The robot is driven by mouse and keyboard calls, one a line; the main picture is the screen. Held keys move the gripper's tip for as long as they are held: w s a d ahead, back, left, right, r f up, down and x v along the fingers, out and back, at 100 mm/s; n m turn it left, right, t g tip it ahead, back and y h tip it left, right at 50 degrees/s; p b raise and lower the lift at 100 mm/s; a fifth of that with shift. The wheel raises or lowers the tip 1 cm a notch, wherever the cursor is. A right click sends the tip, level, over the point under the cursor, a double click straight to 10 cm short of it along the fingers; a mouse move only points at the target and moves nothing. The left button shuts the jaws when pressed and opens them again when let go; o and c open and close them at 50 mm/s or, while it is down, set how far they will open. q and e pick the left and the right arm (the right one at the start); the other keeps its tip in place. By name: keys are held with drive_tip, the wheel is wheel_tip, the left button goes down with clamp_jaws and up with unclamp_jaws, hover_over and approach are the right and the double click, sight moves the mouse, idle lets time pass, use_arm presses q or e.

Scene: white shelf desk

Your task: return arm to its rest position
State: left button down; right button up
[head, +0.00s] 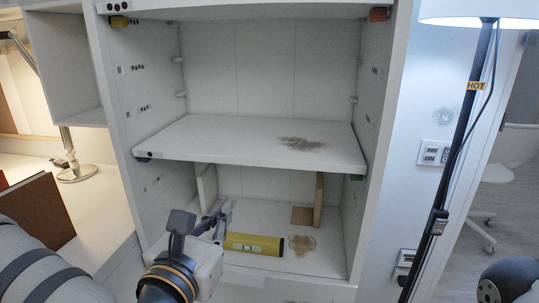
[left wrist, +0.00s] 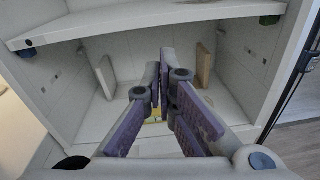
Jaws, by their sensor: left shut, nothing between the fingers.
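My left gripper (head: 222,212) reaches into the lower compartment of the white shelf desk. It is shut with nothing between its fingers. Its purple-padded fingers fill the middle of the left wrist view (left wrist: 160,82). A yellow spirit level (head: 254,244) lies on the compartment floor, just right of the gripper in the head view. The fingers hide most of it in the left wrist view, where only a small yellow patch (left wrist: 153,118) shows. My right gripper is not in view.
The middle shelf board (head: 225,142) hangs over the left gripper and carries a dark stain. A wooden bookend (head: 317,203) stands at the right of the lower compartment, beside a brown stain (head: 301,245). A brown box (head: 38,212) is at the left. A lamp pole (head: 455,165) stands at the right.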

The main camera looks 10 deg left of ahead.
use_arm(q)
drive_tip(key=s+d+f+m+g+h, duration=0.2)
drive_tip(key=s+d+f+m+g, duration=0.2)
drive_tip(key=s+f+m, duration=0.45)
drive_tip(key=s+d+f+m+g+h, duration=0.2)
drive_tip(key=s+d+f+m+g, duration=0.3)
drive_tip(key=f, duration=0.6)
drive_tip(key=s+a+f+m+g+y+p, duration=0.1)
drive_tip(key=s+a+f+m+g, duration=0.4)
drive_tip(key=s+f+m, duration=0.5)
drive_tip(key=s+a+f+m+g+y, duration=0.3)
drive_tip(key=s+a+m, duration=0.6)
drive_tip(key=s+a, duration=0.4)
drive_tip(key=s+g+y+p, duration=0.1)
drive_tip(key=s+g, duration=0.1)
drive_tip(key=shift+s+m+g+y, duration=0.35)
drive_tip(key=shift+g+y, duration=0.05)
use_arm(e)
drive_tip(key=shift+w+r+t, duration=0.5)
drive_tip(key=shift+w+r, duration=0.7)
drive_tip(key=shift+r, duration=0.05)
